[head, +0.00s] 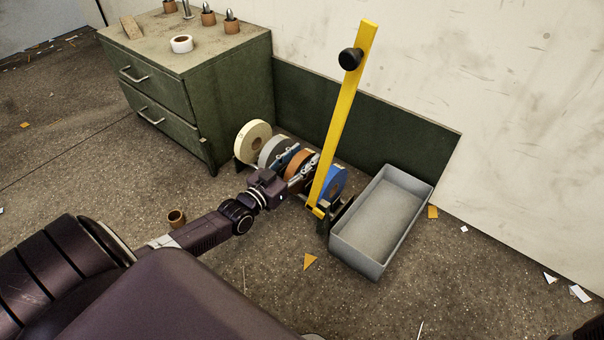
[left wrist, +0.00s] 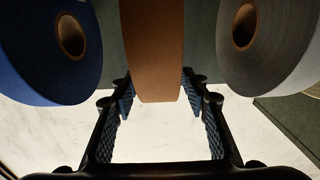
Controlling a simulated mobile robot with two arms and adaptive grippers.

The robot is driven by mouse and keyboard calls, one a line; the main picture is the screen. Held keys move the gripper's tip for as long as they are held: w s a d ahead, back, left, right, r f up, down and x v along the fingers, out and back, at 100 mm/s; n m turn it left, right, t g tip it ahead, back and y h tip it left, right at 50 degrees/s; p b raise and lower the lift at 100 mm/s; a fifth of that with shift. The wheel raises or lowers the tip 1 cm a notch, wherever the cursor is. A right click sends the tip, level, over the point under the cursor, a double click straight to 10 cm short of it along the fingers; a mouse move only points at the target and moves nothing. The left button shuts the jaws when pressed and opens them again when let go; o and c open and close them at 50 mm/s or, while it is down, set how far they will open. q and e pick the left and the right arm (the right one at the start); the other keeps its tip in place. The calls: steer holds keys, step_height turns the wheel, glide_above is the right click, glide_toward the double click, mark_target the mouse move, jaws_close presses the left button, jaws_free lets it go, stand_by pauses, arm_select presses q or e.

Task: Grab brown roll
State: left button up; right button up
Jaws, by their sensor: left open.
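The brown roll (head: 299,159) stands on edge in a row of rolls, between the grey roll (head: 272,150) and the blue roll (head: 333,181). My left gripper (head: 296,168) is at the brown roll, partly hiding it in the head view. In the left wrist view the brown roll (left wrist: 153,50) hangs into the gap between the open fingers (left wrist: 157,90), one on each side. The blue roll (left wrist: 50,50) and grey roll (left wrist: 265,45) flank it there. I cannot tell whether the fingers touch the brown roll.
A cream roll (head: 253,142) stands at the row's left end. A yellow upright bar (head: 343,110) with a black knob rises by the blue roll. A grey bin (head: 372,256) is to its right. A green cabinet (head: 205,105) stands behind left. Floor in front is mostly clear.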

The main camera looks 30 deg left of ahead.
arm_select(q)
steer(key=shift+c, duration=0.3)
jaws_close()
steer(key=shift+r, duration=0.15)
